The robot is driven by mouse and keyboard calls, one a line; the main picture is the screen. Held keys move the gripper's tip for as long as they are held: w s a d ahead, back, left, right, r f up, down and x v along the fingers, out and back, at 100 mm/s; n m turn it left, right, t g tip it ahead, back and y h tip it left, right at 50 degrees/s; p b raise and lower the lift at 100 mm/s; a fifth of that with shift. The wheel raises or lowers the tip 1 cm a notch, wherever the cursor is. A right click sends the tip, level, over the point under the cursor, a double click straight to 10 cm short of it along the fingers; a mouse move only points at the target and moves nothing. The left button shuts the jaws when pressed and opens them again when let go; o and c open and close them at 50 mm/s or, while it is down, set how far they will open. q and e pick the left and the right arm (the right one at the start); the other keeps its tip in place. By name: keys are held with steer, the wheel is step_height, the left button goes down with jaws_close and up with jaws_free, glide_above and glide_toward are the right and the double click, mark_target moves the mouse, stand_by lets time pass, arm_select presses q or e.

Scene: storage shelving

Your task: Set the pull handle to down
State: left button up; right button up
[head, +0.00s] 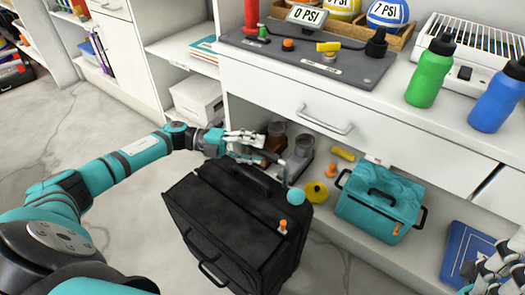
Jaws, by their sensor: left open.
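A black suitcase (232,225) stands upright on the floor in front of the shelving. A dark carry handle (252,180) lies along its top. A dark grey bar (268,158), which looks like the pull handle, shows just above the far side of the suitcase. My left gripper (252,150) is open, with its fingers beside this bar above the suitcase's top. I cannot tell whether they touch it, and the bar's lower part is hard to make out. My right gripper (497,268) is at the bottom right corner, partly cut off, far from the suitcase.
A teal ball (295,196) and a small orange piece (283,226) show at the suitcase's right edge. A teal cooler bag (380,200) stands on the low shelf to the right. The white drawer (340,120) overhangs behind. The floor at left (80,130) is clear.

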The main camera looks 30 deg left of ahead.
arm_select(q)
steer(key=v, duration=0.9)
steer(key=shift+s+a, duration=0.1)
